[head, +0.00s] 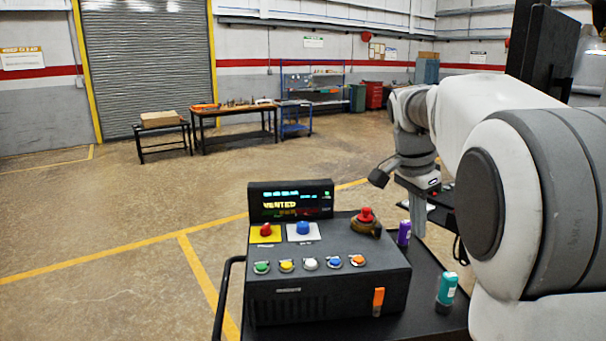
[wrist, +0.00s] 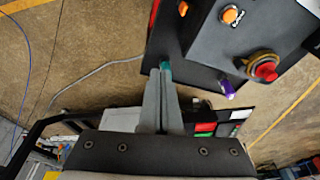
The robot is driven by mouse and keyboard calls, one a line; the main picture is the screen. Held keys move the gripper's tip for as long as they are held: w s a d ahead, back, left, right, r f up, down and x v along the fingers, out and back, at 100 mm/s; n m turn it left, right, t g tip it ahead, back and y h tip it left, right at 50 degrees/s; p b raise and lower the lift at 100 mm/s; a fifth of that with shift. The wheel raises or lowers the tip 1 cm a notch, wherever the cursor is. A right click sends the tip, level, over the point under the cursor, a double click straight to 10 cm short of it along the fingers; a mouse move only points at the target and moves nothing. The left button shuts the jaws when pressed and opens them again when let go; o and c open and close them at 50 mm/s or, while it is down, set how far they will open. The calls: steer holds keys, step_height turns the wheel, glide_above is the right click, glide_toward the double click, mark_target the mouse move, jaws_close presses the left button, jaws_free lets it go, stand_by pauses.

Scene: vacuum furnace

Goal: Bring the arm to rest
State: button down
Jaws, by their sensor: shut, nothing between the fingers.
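My arm reaches in from the right edge of the head view and bends down at its wrist, to the right of and behind the black control box (head: 330,275). My gripper (wrist: 163,75) shows in the wrist view with its two grey fingers together and nothing between them. The fingertips overlap a small teal object in that picture; I cannot tell how far apart they are. In the head view the gripper's fingers cannot be made out clearly. The control box's screen (head: 291,201) reads "VENTED".
The box carries a red button (head: 266,230), a blue button (head: 303,228), a red knob (head: 366,214) and a row of coloured buttons. A purple object (head: 404,233) and a teal object (head: 446,290) stand on the black cart top (head: 425,320). Open floor lies left.

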steer(key=s+a+f+n+t+y, duration=0.1)
steer(key=s+a+f+n+t, duration=0.1)
steer(key=s+n, duration=0.5)
steer(key=s+a+f+n+t+y, duration=0.1)
steer(key=s+a+f+n, duration=0.3)
steer(key=s, duration=1.4)
steer(key=a+n+t, duration=0.1)
steer(key=n, duration=0.2)
steer(key=shift+s+a, duration=0.15)
steer(key=shift+a, duration=0.25)
